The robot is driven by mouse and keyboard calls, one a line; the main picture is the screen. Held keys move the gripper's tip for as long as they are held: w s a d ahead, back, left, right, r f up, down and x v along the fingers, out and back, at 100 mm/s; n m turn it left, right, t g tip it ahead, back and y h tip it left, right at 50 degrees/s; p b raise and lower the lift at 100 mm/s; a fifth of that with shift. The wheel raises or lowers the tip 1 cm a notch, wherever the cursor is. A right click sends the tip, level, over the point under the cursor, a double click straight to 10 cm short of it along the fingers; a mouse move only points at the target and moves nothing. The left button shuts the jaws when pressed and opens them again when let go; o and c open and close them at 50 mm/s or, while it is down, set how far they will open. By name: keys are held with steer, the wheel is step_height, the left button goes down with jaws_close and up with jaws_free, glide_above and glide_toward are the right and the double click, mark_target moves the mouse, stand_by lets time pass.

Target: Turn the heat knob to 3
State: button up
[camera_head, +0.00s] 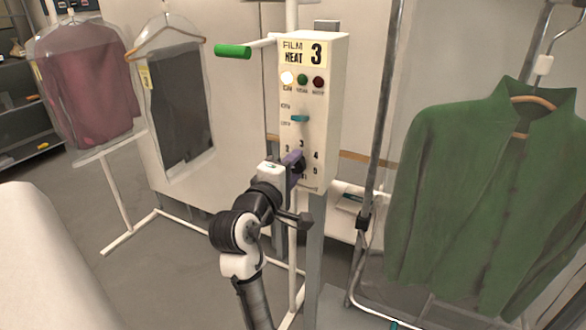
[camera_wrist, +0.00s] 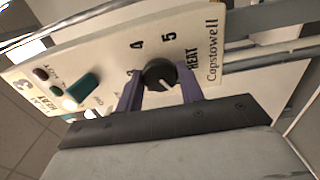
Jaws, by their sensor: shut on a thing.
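The heat knob (camera_wrist: 160,75) is round and black, with a white mark on its face. In the wrist view the mark slants to the lower right, away from the printed 4. My gripper (camera_wrist: 159,88) has its two purple fingers closed on either side of the knob. In the head view my gripper (camera_head: 293,163) reaches the lower front of the cream control box (camera_head: 330,105) and mostly hides the knob. Numerals 2, 3, 4 and 5 show around it. A yellow label at the box's top reads FILM HEAT 3.
A teal switch (camera_head: 299,118) and three lamps, the left one bright, sit above the knob. A green-handled lever (camera_head: 233,51) sticks out left. A green jacket (camera_head: 490,190) hangs at right beside a metal pole (camera_head: 380,130). Bagged garments (camera_head: 85,80) hang at left.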

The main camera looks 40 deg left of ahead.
steer(key=m+b, duration=0.2)
steer(key=m, duration=0.4)
steer(key=shift+f+m, duration=0.1)
steer(key=shift+m, duration=0.3)
steer(key=m+b, duration=0.2)
steer(key=m, duration=0.1)
steer(key=shift+m, duration=0.3)
steer(key=m+b, duration=0.2)
steer(key=m, duration=0.1)
steer(key=m+b, duration=0.3)
steer(key=m, duration=0.2)
steer(key=shift+f+m, duration=0.1)
steer(key=shift+m, duration=0.3)
steer(key=m+b, duration=0.2)
steer(key=m, duration=0.2)
steer(key=shift+m+b, duration=0.3)
steer(key=o, duration=1)
steer(key=shift+r, duration=0.2)
